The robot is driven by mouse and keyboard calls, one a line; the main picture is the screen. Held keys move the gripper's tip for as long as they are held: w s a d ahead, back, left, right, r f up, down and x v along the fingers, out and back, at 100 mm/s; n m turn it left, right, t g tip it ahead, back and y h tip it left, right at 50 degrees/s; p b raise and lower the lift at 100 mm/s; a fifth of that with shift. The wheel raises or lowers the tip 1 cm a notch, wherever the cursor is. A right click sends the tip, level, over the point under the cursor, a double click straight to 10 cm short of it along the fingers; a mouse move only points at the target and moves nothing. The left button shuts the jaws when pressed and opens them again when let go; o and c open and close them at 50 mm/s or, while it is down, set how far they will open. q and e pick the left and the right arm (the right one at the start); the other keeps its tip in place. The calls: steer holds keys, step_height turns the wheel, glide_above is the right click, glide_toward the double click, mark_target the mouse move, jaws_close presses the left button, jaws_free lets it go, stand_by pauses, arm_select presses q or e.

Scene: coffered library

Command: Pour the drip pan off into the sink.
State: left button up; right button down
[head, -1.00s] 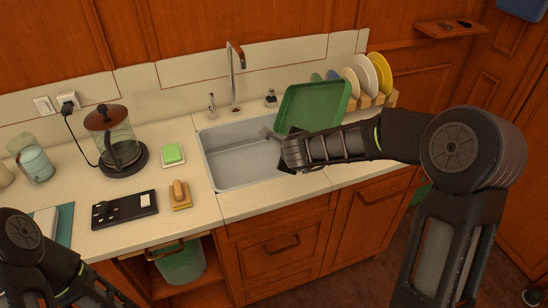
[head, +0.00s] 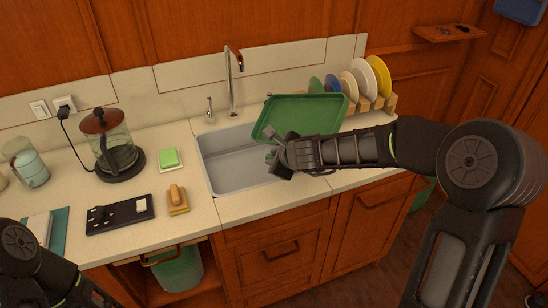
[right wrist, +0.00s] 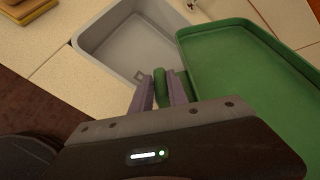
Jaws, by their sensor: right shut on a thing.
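The drip pan is a green rectangular tray (head: 300,115) with a raised rim, held over the right part of the sink and the counter behind it. It looks tilted, with its inside facing my head camera. No liquid can be made out in it. The grey sink basin (head: 225,172) lies below and to the left; it also shows in the right wrist view (right wrist: 115,48). My right gripper (head: 277,155) is over the sink's front right side, shut on the pan's green handle (right wrist: 161,82). My left arm shows at the lower left, but its gripper is out of view.
The faucet (head: 231,85) rises behind the sink. A rack with plates (head: 362,82) stands close behind the pan's right. A green sponge (head: 169,157), a brush (head: 177,198), a coffee press (head: 116,150) and a black tray (head: 120,213) occupy the left counter.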

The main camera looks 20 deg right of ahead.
steer(key=shift+d+f+m+y+b, duration=0.6)
steer(key=shift+d+f+y+b, duration=0.25)
steer(key=shift+b, duration=0.25)
steer(key=shift+d+f+m+t+y+b, duration=0.35)
steer(key=shift+f+m+y+b, duration=0.3)
steer(key=shift+y, duration=0.4)
steer(key=shift+s+d+f+m+t+y, duration=0.15)
steer(key=shift+f+m+t+y, duration=0.1)
steer(key=shift+m+y, duration=0.3)
steer(key=shift+f+y+b, duration=0.45)
steer(key=shift+b, duration=0.25)
step_height(320, 180, up, 4)
steer(key=p, duration=0.2)
steer(key=shift+f+m+p, duration=0.1)
steer(key=shift+m+p, duration=0.2)
steer(key=shift+p, duration=0.1)
steer(key=shift+r+p, duration=0.8)
steer(key=shift+r, duration=0.2)
